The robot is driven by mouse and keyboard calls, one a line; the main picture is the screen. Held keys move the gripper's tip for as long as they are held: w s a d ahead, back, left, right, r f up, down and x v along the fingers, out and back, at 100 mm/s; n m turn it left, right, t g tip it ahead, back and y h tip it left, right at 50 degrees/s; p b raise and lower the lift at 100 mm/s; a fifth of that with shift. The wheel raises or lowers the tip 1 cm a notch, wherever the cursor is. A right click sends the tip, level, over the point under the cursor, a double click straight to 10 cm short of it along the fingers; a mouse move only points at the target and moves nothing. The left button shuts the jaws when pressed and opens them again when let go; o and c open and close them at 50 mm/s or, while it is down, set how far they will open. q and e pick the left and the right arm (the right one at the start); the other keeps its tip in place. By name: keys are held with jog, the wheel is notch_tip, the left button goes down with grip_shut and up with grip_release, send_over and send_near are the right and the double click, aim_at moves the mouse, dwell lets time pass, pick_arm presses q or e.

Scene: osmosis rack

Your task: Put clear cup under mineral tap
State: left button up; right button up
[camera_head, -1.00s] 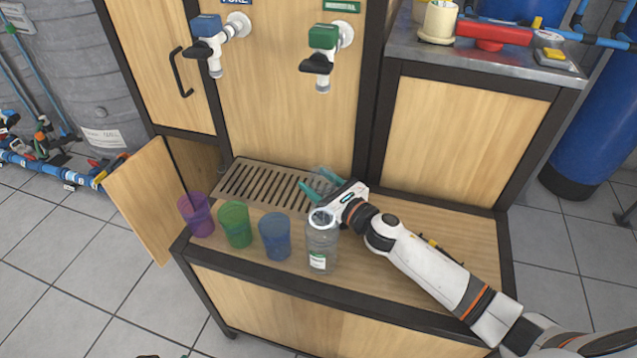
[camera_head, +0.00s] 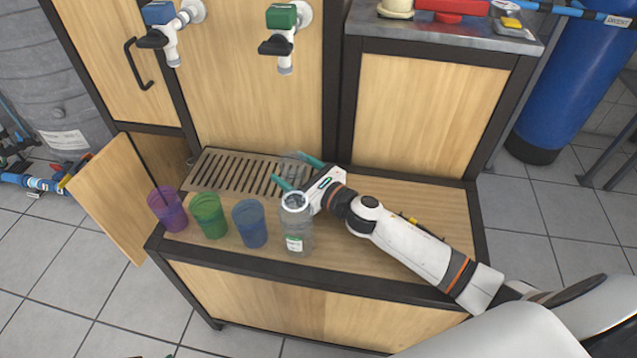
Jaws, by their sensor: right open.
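The cup is partly hidden by the gripper and hard to make out. My left gripper is not in view.
Purple (camera_head: 167,209), green (camera_head: 209,215) and blue (camera_head: 250,223) cups and a clear bottle (camera_head: 297,232) stand in front of the drip grate (camera_head: 232,173). A cabinet door (camera_head: 118,195) hangs open.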

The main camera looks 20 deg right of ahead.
jog(key=v, duration=0.9)
jog(key=shift+s+d, duration=0.15)
jog(key=shift+s, duration=0.2)
jog(key=shift+s+d, duration=0.15)
jog(key=shift+s, duration=0.15)
jog(key=shift+r, duration=0.15)
